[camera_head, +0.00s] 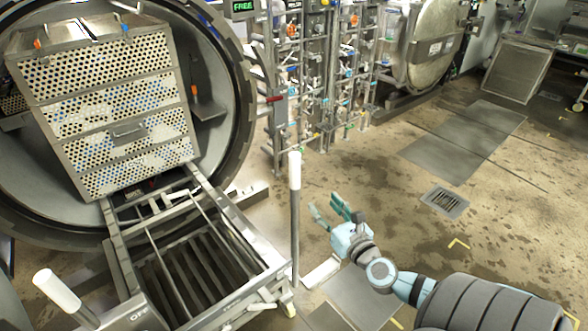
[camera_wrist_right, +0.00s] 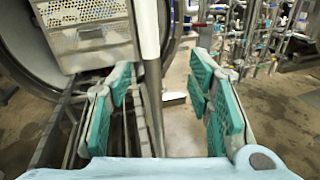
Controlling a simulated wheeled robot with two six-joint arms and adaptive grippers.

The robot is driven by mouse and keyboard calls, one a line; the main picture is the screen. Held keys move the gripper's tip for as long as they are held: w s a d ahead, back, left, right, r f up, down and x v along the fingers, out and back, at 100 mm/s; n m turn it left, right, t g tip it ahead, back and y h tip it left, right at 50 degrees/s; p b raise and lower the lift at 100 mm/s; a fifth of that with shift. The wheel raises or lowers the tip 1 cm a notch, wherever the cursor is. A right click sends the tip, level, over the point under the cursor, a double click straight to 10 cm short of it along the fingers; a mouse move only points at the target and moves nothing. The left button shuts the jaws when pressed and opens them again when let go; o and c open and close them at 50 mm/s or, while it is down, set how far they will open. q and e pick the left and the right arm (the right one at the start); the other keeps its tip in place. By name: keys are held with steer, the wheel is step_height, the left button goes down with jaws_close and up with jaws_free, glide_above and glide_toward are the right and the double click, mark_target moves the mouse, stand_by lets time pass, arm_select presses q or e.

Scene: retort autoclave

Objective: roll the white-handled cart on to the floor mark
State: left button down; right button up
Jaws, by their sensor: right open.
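The white-handled cart is a low metal frame (camera_head: 236,222) with an empty slatted bed, standing against the open mouth of the autoclave. One upright post with a white grip (camera_head: 295,170) rises at its right corner; a second white grip (camera_head: 57,291) shows at lower left. My right gripper (camera_head: 330,212) is open and empty, to the right of the right post and apart from it. In the right wrist view the post (camera_wrist_right: 149,75) appears between the spread fingers, seemingly beyond them. My left gripper is out of view.
The round autoclave (camera_head: 243,90) holds a perforated metal basket stack (camera_head: 105,68). Pipes and valves (camera_head: 325,80) stand behind the cart. A floor drain (camera_head: 445,202) and dark floor plates (camera_head: 440,155) lie to the right, where the floor is mostly clear.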

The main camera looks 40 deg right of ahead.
mark_target(298, 175)
steer(key=shift+n+t+y, duration=0.3)
steer(key=shift+n+t, duration=0.1)
steer(key=shift+n, duration=0.3)
steer(key=x, duration=0.5)
steer(key=a+r+x, duration=0.1)
steer(key=x, duration=0.8)
steer(key=shift+w+a+r, duration=0.1)
steer(key=shift+w+r, duration=0.3)
steer(key=shift+w, duration=0.1)
steer(key=shift+s, duration=0.1)
steer(key=shift+c, duration=1.3)
jaws_close()
